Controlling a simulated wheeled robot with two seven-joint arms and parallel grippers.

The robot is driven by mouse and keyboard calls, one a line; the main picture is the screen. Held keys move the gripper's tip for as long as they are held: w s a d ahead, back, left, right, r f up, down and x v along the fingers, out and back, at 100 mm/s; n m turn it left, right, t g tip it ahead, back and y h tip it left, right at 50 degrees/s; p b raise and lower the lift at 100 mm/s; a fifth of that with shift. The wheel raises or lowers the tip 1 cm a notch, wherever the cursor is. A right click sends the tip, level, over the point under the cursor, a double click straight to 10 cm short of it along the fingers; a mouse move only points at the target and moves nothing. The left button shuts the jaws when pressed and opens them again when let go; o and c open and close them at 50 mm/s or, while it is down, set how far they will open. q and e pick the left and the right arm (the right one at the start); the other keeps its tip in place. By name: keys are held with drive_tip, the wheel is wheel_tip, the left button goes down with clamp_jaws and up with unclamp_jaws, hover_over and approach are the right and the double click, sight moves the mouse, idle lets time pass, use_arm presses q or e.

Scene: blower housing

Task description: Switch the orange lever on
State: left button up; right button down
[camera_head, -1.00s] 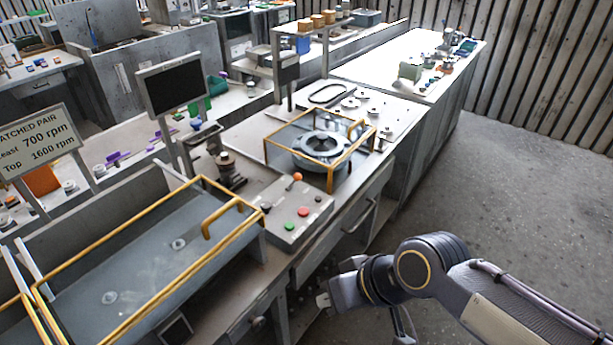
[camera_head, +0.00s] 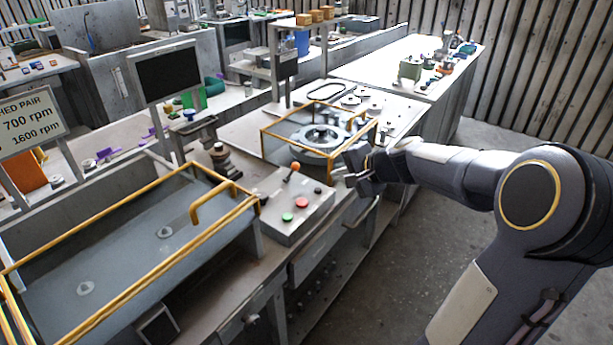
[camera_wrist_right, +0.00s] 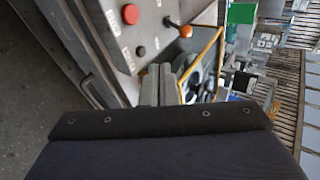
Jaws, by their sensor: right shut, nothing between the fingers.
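The orange lever (camera_head: 294,166) stands on top of a grey control box (camera_head: 283,238). The box also has a red button (camera_head: 301,202), a green button (camera_head: 287,217) and a small dark knob. In the right wrist view the lever's orange ball (camera_wrist_right: 185,31) shows on a thin stem near the top, beyond the red button (camera_wrist_right: 130,14). My right gripper (camera_head: 352,170) is to the right of the lever, apart from it, near the bench's front edge. In the right wrist view its fingers (camera_wrist_right: 158,85) are together and empty. My left gripper is not in view.
A yellow-framed guard (camera_head: 268,150) encloses the round blower housing (camera_head: 318,138) just behind the control box. A larger yellow-railed tray (camera_head: 120,260) lies to the left. A dark monitor (camera_head: 168,73) stands behind. The floor right of the bench is open.

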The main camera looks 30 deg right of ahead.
drive_tip(key=shift+a, duration=0.1)
approach(292, 172)
drive_tip(key=f, duration=0.4)
drive_tip(key=shift+s+d, duration=0.4)
drive_tip(key=shift+w+a+r+p, duration=0.1)
drive_tip(key=shift+w+r+p, duration=0.2)
drive_tip(key=shift+w+p, duration=0.3)
drive_tip(key=shift+w+a+r+p, duration=0.1)
drive_tip(key=shift+w+r+p, duration=0.2)
drive_tip(key=shift+w+p, duration=0.3)
drive_tip(key=shift+w+a, duration=0.1)
drive_tip(key=shift+w, duration=0.45)
